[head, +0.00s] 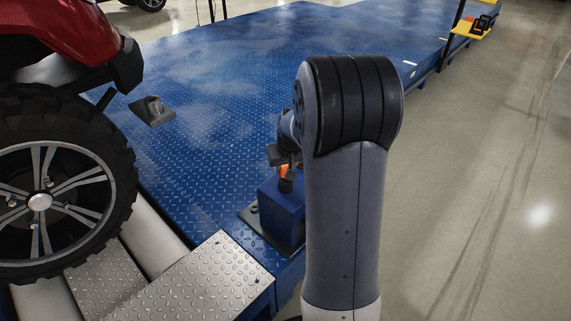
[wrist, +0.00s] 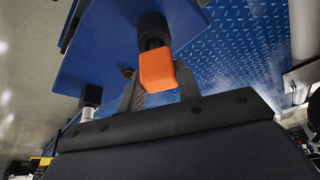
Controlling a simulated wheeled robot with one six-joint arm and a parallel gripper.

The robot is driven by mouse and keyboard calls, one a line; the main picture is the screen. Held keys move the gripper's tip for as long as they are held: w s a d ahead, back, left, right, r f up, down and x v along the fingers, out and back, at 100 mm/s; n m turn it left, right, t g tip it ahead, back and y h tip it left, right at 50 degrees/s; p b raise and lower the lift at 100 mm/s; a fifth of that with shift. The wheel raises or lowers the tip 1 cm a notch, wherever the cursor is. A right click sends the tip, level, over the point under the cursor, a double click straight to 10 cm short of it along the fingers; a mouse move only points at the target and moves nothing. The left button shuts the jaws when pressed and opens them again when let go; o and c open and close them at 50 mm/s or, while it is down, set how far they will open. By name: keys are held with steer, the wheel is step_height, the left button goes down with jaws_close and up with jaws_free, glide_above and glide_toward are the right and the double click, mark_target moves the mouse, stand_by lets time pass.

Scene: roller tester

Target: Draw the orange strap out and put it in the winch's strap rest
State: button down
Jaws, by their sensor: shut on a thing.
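The winch looks like a blue box (head: 281,212) on a dark base plate at the platform's edge. Its blue face (wrist: 110,50) fills the upper left of the wrist view. The orange strap's block-like end (wrist: 158,70) sits in front of a black round fitting (wrist: 153,28) on the blue face; a small orange patch (head: 285,170) shows above the box in the head view. My gripper (head: 284,158) is low over the box, shut on the orange end, with its fingers partly hidden behind its dark body. I cannot tell which part is the strap rest.
A blue tread-plate platform (head: 220,90) spreads behind the winch. A red vehicle's wheel (head: 40,200) stands at left on rollers (head: 150,240). A silver tread plate (head: 190,285) lies front left. A grey bracket (head: 153,110) sits on the platform. Open floor (head: 490,170) is at right.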

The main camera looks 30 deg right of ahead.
steer(key=shift+f+b, duration=0.65)
steer(key=shift+f, duration=0.3)
steer(key=c, duration=0.9)
jaws_free()
steer(key=shift+r, duration=0.1)
steer(key=p+v, duration=0.3)
steer(key=v, duration=0.7)
steer(key=shift+s+r, duration=0.2)
steer(key=shift+r, duration=0.15)
steer(key=b+x, duration=0.2)
steer(key=x, duration=0.8)
steer(key=shift+w, duration=0.25)
steer(key=shift+r, duration=0.1)
